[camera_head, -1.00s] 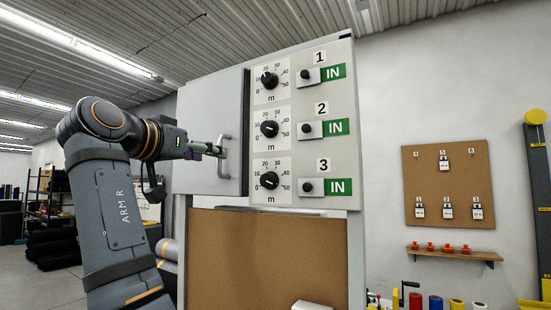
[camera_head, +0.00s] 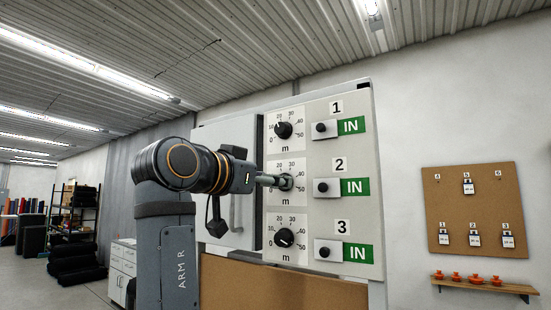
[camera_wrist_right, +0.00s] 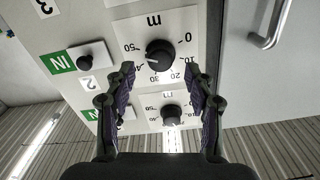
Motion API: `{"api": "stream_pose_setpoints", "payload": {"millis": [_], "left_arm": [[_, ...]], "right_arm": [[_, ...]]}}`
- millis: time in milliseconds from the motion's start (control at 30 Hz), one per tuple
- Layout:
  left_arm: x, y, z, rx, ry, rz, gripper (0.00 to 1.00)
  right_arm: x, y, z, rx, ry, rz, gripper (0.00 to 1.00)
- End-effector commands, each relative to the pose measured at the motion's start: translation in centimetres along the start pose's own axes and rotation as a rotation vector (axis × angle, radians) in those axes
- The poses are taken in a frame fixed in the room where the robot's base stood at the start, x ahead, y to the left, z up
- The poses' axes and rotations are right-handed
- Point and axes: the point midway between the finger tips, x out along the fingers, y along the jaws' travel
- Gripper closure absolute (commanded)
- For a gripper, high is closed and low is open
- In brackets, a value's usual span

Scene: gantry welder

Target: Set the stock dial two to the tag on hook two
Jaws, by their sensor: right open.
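Stock dial two (camera_head: 285,182) is a black knob on a white scale marked 0 to 50 m, in the middle row of the panel. My right gripper (camera_head: 272,181) reaches it from the left and partly covers it in the head view. In the right wrist view, which is upside down, the right gripper (camera_wrist_right: 161,72) is open, with dial two (camera_wrist_right: 159,55) between its fingertips and a gap on each side. The knob's pointer is hard to read. The tag on hook two (camera_head: 474,240) hangs on the cork board (camera_head: 455,205); its writing is too small to read.
Dial one (camera_head: 284,130) is above and dial three (camera_head: 284,238) below. Small black knobs with green IN signs (camera_head: 355,187) stand to the right. A grey door with a handle (camera_head: 238,212) is left of the dials, close by my right arm.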

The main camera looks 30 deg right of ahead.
Motion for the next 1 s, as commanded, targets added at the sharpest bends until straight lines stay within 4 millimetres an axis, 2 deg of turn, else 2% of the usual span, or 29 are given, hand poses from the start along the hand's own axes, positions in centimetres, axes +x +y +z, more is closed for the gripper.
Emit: {"api": "stream_pose_setpoints", "payload": {"millis": [33, 200, 500, 900, 1000], "left_arm": [[-0.7, 0.0, -0.1, 0.0, 0.0, 0.0, 0.6], [-1.0, 0.0, -0.1, 0.0, 0.0, 0.0, 0.6], [-1.0, 0.0, -0.1, 0.0, 0.001, 0.001, 0.6], [-1.0, 0.0, -0.2, 0.0, 0.002, 0.001, 0.6], [-1.0, 0.0, -0.2, 0.0, 0.002, 0.001, 0.6]], "right_arm": [[0.9, 0.0, -0.3, -0.001, 0.0, 0.003, 0.46], [2.4, 0.0, 0.0, 0.0, 0.0, 0.0, 0.46], [2.7, 0.0, 0.1, 0.0, 0.0, -0.001, 0.46], [2.7, 0.0, 0.1, 0.0, 0.0, -0.001, 1.0], [2.7, 0.0, 0.1, -0.002, 0.0, -0.001, 1.0]]}}
